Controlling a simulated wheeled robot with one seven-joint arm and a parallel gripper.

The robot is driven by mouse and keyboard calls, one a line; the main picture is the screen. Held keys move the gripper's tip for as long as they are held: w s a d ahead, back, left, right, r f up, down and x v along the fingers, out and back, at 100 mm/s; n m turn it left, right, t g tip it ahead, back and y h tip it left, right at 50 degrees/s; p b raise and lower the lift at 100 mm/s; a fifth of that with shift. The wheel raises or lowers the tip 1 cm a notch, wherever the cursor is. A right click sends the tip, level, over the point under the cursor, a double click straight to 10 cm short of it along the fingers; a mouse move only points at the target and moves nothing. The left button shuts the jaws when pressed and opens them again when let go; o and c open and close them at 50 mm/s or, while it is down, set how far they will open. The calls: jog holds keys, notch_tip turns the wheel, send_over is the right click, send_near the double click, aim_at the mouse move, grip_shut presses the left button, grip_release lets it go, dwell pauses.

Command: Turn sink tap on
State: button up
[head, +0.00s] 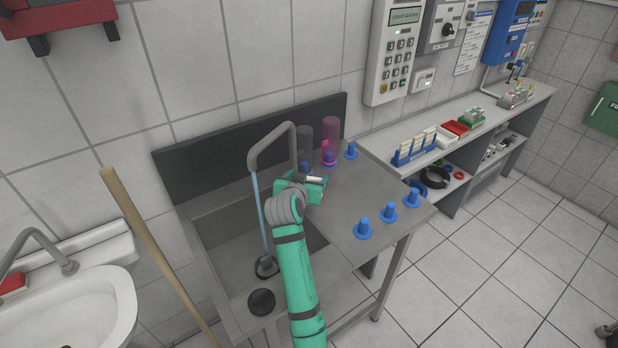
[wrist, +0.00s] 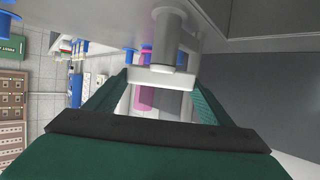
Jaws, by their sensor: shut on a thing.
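The grey tap (head: 272,142) arches over the steel sink (head: 235,250) from the back. A thin light-blue column of water (head: 260,215) runs from its spout down into the basin, ending at the drain (head: 266,266). My gripper (head: 314,187) is at the tap's right side, above the steel top. In the wrist view my gripper (wrist: 163,80) has its fingers on both sides of a pale bar, which looks like the tap handle (wrist: 165,76); a grey post rises behind it. It is shut on this handle. The fingers hide part of it in the head view.
Blue pegs (head: 388,212) stand on the drainboard right of my arm; dark and magenta cylinders (head: 331,133) stand behind. A black round piece (head: 261,301) lies at the sink's front edge. A wooden pole (head: 155,250) leans at left, beside a white washbasin (head: 75,310).

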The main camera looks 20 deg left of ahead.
jog(key=shift+a, duration=0.1)
jog(key=o, duration=1)
jog(key=shift+o, duration=0.2)
jog(key=shift+s, duration=0.1)
jog(key=v, duration=1)
jog(key=shift+s+r, duration=0.15)
jog(key=shift+s, duration=0.2)
jog(key=shift+w, duration=0.1)
